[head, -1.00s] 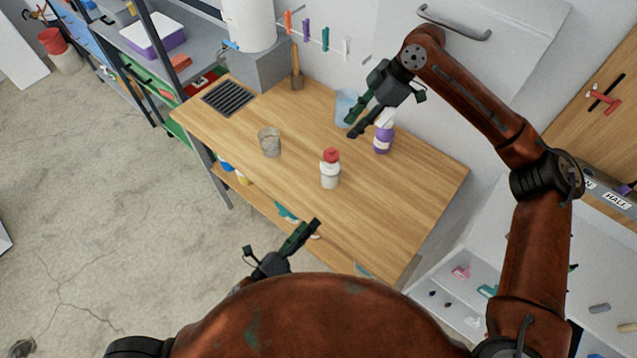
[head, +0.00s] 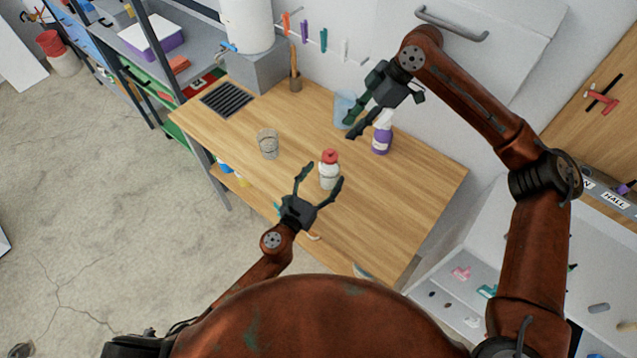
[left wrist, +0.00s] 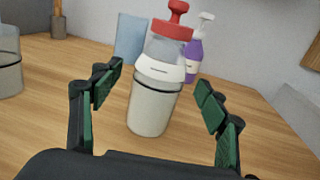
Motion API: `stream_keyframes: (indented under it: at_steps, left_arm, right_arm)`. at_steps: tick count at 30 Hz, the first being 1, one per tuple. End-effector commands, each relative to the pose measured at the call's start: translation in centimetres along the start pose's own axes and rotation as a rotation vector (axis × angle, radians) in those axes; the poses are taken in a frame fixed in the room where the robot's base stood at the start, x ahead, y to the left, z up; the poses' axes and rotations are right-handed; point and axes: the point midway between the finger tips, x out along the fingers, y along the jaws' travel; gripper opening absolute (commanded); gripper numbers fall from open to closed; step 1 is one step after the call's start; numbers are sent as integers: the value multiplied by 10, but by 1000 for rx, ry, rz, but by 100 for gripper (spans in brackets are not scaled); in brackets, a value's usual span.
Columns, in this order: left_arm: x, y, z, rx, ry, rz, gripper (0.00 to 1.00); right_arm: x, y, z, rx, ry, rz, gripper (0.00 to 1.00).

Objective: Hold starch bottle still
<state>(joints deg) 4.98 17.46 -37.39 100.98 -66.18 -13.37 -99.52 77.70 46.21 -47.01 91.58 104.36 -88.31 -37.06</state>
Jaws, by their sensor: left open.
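The starch bottle (head: 329,174), white with a red cap, stands upright on the wooden table. In the left wrist view the bottle (left wrist: 155,85) stands ahead of my left gripper, between the lines of its two fingers. My left gripper (head: 319,183) is open, its fingertips close to the bottle on the near side. The same open fingers (left wrist: 160,90) show left and right of the bottle, apart from it. My right gripper (head: 352,130) hangs over the back of the table beside a purple spray bottle (head: 381,142). Its fingers are spread with nothing seen between them.
A clear glass (head: 268,144) stands left of the bottle. A light blue container (head: 344,108) is at the back, near my right gripper. A drain grate (head: 227,99) and a white tank (head: 248,26) are at the far left. The table's front right is clear.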

Motion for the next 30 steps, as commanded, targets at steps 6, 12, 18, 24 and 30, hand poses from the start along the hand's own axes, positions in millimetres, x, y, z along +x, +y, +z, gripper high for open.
stream_keyframes:
  at_steps: [6,12,18,24,30]
  left_arm:
    - [30,0,0,-4,0,0,68]
    - [41,0,0,-4,0,0,68]
    - [42,0,0,-4,1,0,68]
    - [41,0,0,-4,1,-1,58]
    - [41,0,0,-5,1,-1,44]
  right_arm:
    - [0,0,0,0,0,0,29]
    - [0,0,0,0,0,0,29]
    - [0,0,0,0,0,0,29]
    - [0,0,0,0,0,0,29]
    - [0,0,0,0,0,0,29]
